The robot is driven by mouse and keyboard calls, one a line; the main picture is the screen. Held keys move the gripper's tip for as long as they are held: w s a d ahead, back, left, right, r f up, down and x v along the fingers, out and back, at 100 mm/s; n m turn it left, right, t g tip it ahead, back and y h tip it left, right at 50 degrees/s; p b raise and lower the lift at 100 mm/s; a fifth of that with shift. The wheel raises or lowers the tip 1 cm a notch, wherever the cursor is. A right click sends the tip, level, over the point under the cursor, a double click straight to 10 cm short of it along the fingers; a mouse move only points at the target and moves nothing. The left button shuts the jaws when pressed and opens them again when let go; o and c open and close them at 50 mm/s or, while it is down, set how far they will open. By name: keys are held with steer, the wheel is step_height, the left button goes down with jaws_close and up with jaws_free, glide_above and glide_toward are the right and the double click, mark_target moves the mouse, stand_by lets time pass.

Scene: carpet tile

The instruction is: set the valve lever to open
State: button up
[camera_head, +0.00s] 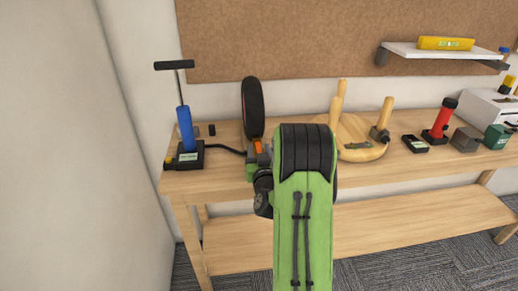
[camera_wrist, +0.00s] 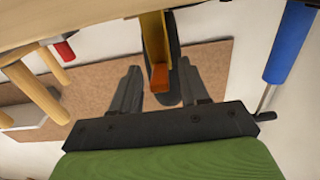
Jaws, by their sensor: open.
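A small orange piece (camera_head: 258,147), which looks like the valve lever, shows beside the black wheel (camera_head: 252,108) on the bench. My green arm hides much of the area around it. In the wrist view the orange piece (camera_wrist: 160,78) sits at the end of a yellow part (camera_wrist: 153,38), with the dark wheel behind it. My gripper (camera_wrist: 158,66) is open, with one finger on each side of the orange piece. I cannot tell whether either finger touches it. My fingers are hidden behind my arm in the head view.
A blue pump (camera_head: 186,128) with a black handle stands left on the wooden bench (camera_head: 225,178). A wooden stool (camera_head: 360,152), upturned, lies right of my arm. A red flashlight (camera_head: 440,120) and several boxes are farther right. A shelf (camera_head: 440,51) hangs above.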

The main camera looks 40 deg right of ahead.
mark_target(258, 142)
jaws_close()
steer(key=shift+r+p, duration=0.15)
steer(key=shift+p, duration=0.35)
steer(key=r+g+y+p, duration=0.1)
steer(key=p, duration=0.8)
steer(key=shift+r+g, duration=0.3)
steer(key=g+p, duration=0.1)
steer(key=p, duration=0.5)
steer(key=r+g+y+p, duration=0.1)
steer(key=p, duration=0.5)
steer(key=shift+g+p, duration=0.3)
steer(key=shift+p, duration=0.05)
steer(key=p, duration=0.1)
steer(key=g+y+p, duration=0.1)
steer(key=y+p, duration=0.1)
steer(key=p, duration=0.1)
steer(key=shift+w+d+r+g, duration=0.2)
steer(key=shift+w+r+g, duration=0.1)
steer(key=shift+g, duration=0.1)
steer(key=shift+w+d+r+g+y+p, duration=0.25)
steer(key=shift+g+y+p, duration=0.3)
steer(key=shift+g, duration=0.45)
steer(key=shift+w+d+r+g+y+p, duration=0.1)
steer(key=shift+w+r+g+y+p, duration=0.1)
steer(key=shift+g+y+p, duration=0.6)
steer(key=shift+g+b, duration=0.3)
steer(key=shift+b, duration=0.05)
